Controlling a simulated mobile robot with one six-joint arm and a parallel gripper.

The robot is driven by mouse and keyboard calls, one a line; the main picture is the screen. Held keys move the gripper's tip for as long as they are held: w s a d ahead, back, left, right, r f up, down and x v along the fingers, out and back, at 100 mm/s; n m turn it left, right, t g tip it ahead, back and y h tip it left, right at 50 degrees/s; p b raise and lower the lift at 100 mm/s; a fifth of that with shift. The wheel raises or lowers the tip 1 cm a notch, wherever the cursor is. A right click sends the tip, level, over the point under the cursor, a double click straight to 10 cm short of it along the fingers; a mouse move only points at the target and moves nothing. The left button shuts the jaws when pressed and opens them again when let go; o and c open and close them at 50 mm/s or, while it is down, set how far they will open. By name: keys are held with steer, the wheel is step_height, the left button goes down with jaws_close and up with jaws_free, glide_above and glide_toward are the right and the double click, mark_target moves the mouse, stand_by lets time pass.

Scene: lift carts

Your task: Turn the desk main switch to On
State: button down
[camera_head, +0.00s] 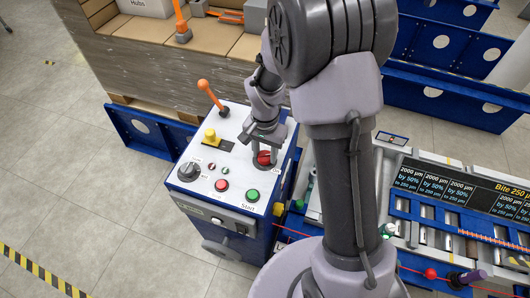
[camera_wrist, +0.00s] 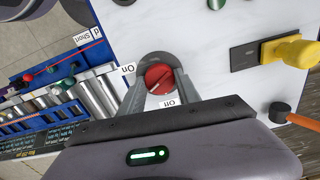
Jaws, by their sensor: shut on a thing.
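The desk (camera_head: 238,165) is a white-topped control box on a blue base in the head view. Its main switch is a round red knob (camera_wrist: 159,79) on a dark round base, also showing in the head view (camera_head: 264,158). An "On" label (camera_wrist: 128,68) and an "Off" label (camera_wrist: 169,103) sit beside it in the wrist view. My gripper (camera_wrist: 157,80) points down at the desk top, with its fingers on both sides of the knob, shut on it. It also shows in the head view (camera_head: 263,155). I cannot tell exactly which label the knob points to.
An orange-handled lever (camera_head: 211,98), a yellow knob (camera_head: 211,137), a black dial (camera_head: 189,171), a red button (camera_head: 222,185) and a green button (camera_head: 252,195) stand on the desk. A pallet of boxes (camera_head: 150,75) is behind. A conveyor machine (camera_head: 440,205) stands at right.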

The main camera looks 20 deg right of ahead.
mark_target(265, 155)
stand_by(0.3)
steer(key=c, duration=0.9)
jaws_free()
steer(key=shift+o, duration=0.2)
step_height(265, 155, up, 18)
steer(key=p, duration=0.6)
steer(key=shift+f, duration=0.25)
